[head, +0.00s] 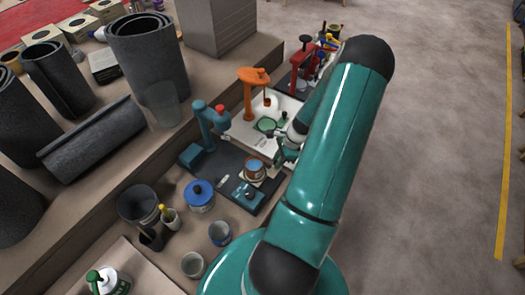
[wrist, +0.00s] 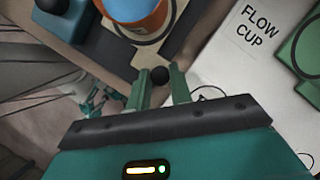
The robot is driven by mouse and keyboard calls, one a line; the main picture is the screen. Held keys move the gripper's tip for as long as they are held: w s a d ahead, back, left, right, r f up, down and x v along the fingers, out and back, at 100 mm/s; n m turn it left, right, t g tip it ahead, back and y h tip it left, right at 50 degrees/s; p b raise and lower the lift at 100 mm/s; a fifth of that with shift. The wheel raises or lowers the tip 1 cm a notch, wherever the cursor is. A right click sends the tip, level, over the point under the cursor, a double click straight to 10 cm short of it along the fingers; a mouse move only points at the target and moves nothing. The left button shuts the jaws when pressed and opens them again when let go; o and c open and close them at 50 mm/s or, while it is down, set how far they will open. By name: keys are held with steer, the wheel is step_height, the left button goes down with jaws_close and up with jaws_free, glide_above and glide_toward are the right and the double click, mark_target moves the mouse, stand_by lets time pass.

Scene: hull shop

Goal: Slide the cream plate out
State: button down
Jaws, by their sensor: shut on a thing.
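The cream plate (wrist: 168,46) lies under an orange cup with a blue top (wrist: 138,12) in the wrist view. A dark ring is marked on the plate around the cup. A round black knob (wrist: 160,75) sits at the plate's near end. My gripper (wrist: 160,88) has its two green fingers on either side of this knob and is shut on it. In the head view the cup (head: 254,169) stands on the dark board (head: 225,172), and my gripper (head: 280,148) is beside it, partly hidden by my arm.
A white board (wrist: 235,75) marked FLOW CUP lies right of my fingers, with a green piece (wrist: 302,50) on it. A blue stand (head: 207,130), an orange stand (head: 249,92) and a blue-lidded tin (head: 199,195) are close by. Open floor (head: 430,180) lies to the right.

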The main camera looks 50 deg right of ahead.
steer(key=shift+s+d, duration=0.15)
steer(key=shift+s, duration=0.95)
steer(key=c, duration=1.3)
jaws_free()
steer(key=shift+s, duration=0.15)
steer(key=shift+w, duration=0.2)
steer(key=v, duration=1.3)
steer(key=shift+r, duration=0.45)
